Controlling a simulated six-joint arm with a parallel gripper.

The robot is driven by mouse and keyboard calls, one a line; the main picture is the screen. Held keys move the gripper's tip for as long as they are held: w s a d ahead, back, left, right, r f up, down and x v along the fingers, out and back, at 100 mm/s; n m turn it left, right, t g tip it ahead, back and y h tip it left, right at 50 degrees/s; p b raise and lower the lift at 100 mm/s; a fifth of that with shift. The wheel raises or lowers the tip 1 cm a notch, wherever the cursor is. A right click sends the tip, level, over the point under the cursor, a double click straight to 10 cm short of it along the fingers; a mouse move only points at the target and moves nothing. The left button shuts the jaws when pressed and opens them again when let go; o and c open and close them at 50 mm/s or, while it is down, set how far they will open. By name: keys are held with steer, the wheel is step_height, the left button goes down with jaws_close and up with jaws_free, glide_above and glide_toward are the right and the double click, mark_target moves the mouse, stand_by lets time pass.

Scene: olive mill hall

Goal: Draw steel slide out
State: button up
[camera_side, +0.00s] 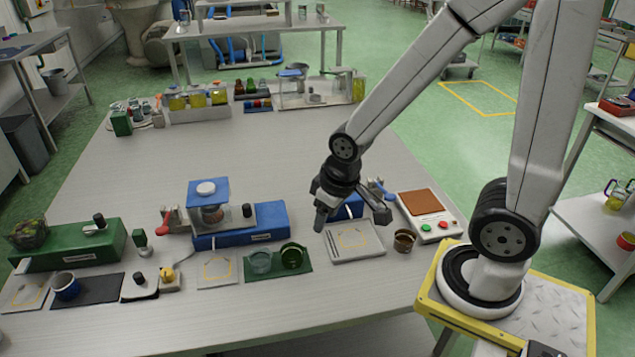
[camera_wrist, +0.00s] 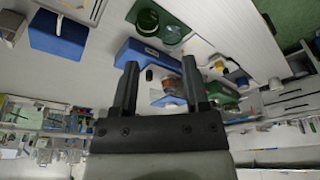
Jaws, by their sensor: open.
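I cannot pick out the steel slide for certain in either view. A blue-based unit (camera_side: 262,222) with a clear box, a blue lid and a white knob stands left of my gripper; its blue base (camera_wrist: 150,55) also shows between and beyond my fingers in the wrist view. A second blue block (camera_side: 340,212) stands behind my gripper, which partly hides it; a blue block also shows at the upper left of the wrist view (camera_wrist: 58,38). My gripper (camera_side: 352,216) is open and empty, pointing down above the table, apart from both units.
A green tray (camera_side: 304,268) with two round cups and a light marked tray (camera_side: 366,251) lie in front. A green unit (camera_side: 65,254) stands far left.

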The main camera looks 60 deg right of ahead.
steer(key=shift+o, duration=0.8)
steer(key=t, duration=0.2)
glide_toward(247, 206)
steer(key=x, duration=0.2)
steer(key=shift+w+f, duration=0.2)
steer(key=shift+f, duration=0.1)
steer(key=shift+f, duration=0.15)
steer(key=shift+x, duration=3.7)
